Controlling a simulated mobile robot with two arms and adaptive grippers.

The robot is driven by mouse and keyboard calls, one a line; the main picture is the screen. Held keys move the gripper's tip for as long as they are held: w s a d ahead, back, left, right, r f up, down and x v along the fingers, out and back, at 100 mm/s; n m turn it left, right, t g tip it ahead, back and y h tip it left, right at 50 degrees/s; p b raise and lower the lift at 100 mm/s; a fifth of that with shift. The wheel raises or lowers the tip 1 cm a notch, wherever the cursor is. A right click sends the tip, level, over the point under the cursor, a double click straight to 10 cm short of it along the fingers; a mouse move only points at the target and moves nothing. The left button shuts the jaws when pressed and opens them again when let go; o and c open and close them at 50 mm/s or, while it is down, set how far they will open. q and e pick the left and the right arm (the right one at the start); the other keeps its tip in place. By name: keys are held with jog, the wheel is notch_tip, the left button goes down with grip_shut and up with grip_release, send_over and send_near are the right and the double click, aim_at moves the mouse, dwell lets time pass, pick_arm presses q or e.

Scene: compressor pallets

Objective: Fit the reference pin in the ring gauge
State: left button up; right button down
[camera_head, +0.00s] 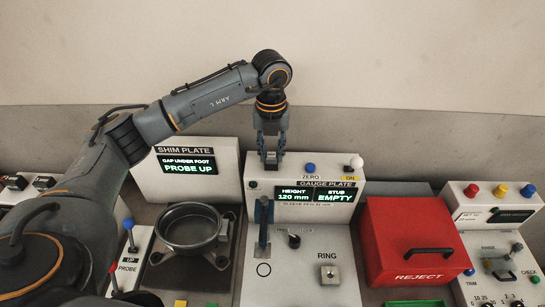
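The gauge plate station (345,235) is a white panel at the centre, its display reading height 120 mm and stub empty. A small silver square block with a dark centre (328,274) sits under the label RING. A dark knob (294,240) and a blue-grey upright part (264,222) are on the same panel. I cannot tell which part is the reference pin. My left gripper (271,160) points down at the panel's top left edge, above the blue-grey part. Its finger gap is too small to read. My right gripper is not in view.
A red REJECT box (410,238) stands right of the panel. A round dark metal dish (190,228) sits to the left, before the shim plate display (187,163). A blue-knobbed PROBE lever (129,232) is further left. A TRIM and CHECK control box (495,205) is far right.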

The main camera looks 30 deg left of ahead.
aim_at(271, 155)
pick_arm(q)
grip_shut()
jog(key=shift+r, duration=0.15)
jog(key=shift+r+p, duration=1.75)
jog(key=shift+r, duration=1.1)
